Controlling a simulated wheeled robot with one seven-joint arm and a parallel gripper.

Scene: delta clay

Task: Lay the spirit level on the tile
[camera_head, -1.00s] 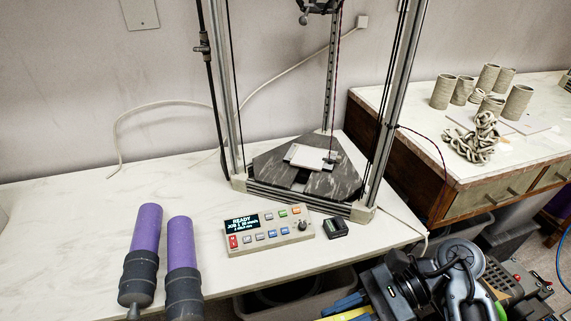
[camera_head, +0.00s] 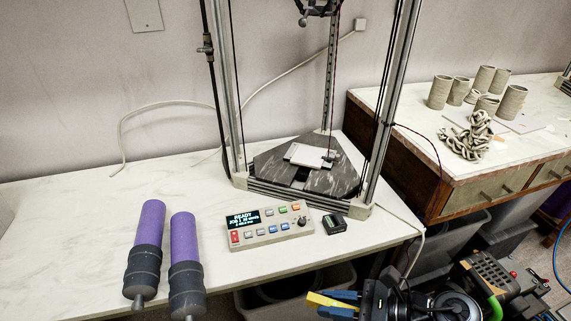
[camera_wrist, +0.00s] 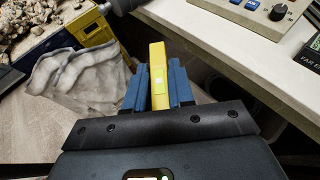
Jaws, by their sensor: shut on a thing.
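The yellow spirit level (camera_wrist: 157,58) is held between the two blue fingers of my gripper (camera_wrist: 158,75) in the wrist view. A pale vial window shows on its upper face. In the head view my gripper (camera_head: 338,302) is at the bottom, just off the worktop's front edge, with the yellow level (camera_head: 323,299) sticking out to the left. The white tile (camera_head: 308,152) lies flat on the dark bed (camera_head: 330,181) of the delta machine, up and left of my gripper and well apart from it. A small dark part sits at the tile's right side.
Upright metal posts (camera_head: 387,100) frame the bed. A control box (camera_head: 268,228) and a small dark device (camera_head: 334,225) stand in front of it. Two purple tubes (camera_head: 183,240) lie at the left. The worktop's left middle is clear. Clay cylinders (camera_head: 440,92) stand on the right bench.

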